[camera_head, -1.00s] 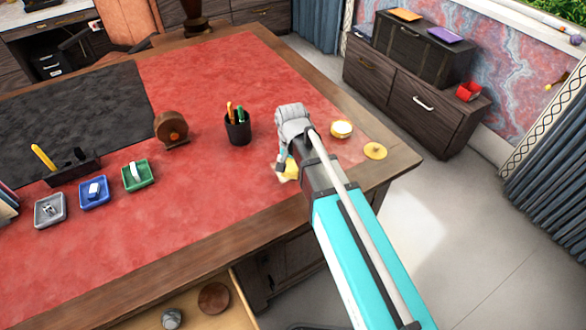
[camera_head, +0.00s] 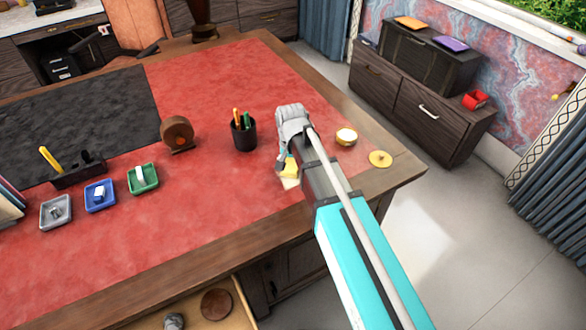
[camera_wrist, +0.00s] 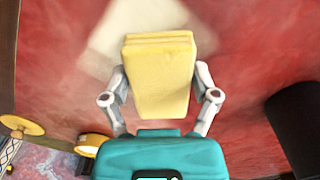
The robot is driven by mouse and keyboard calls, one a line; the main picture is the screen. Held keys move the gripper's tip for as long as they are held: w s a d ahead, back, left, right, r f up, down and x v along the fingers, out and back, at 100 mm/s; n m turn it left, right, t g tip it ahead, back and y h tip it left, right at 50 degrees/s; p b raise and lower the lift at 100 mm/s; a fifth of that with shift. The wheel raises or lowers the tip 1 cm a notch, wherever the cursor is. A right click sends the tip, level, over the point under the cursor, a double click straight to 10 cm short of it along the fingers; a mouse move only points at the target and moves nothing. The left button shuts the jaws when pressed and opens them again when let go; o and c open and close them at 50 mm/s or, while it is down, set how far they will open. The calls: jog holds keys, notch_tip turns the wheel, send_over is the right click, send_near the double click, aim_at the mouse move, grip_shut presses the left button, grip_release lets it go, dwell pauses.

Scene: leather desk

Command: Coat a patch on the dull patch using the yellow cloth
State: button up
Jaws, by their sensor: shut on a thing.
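My gripper (camera_wrist: 160,78) is shut on the yellow cloth (camera_wrist: 160,60), a folded block between its two fingers. The dull patch (camera_wrist: 112,38) is a pale, squarish area on the red leather, just beyond the cloth in the wrist view and partly hidden by it. In the head view the yellow cloth (camera_head: 291,167) shows below my wrist, and the pale patch (camera_head: 289,184) lies just under it near the desk's front right part. I cannot tell whether the cloth touches the leather.
An open round tin (camera_head: 346,137) and its yellow lid (camera_head: 380,158) lie right of my arm. A black pen cup (camera_head: 243,134) stands close on the left. Small grey (camera_head: 55,212), blue (camera_head: 100,195) and green (camera_head: 143,178) trays sit further left. The front drawer (camera_head: 190,309) is open.

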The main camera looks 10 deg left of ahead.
jog(key=shift+w+a, duration=0.35)
jog(key=shift+w, duration=0.1)
jog(key=shift+w+a, duration=0.6)
jog(key=shift+w, duration=0.2)
jog(key=shift+w+a, duration=0.6)
jog(key=shift+w, duration=0.2)
jog(key=shift+w+d, duration=0.7)
jog(key=shift+d, duration=0.25)
jog(key=shift+s, duration=0.1)
jog(key=shift+s+d, duration=1.25)
jog(key=shift+s, duration=0.3)
jog(key=shift+s+d, duration=0.6)
jog(key=shift+s, duration=0.2)
jog(key=shift+s+d, duration=0.55)
jog(key=shift+s, duration=0.2)
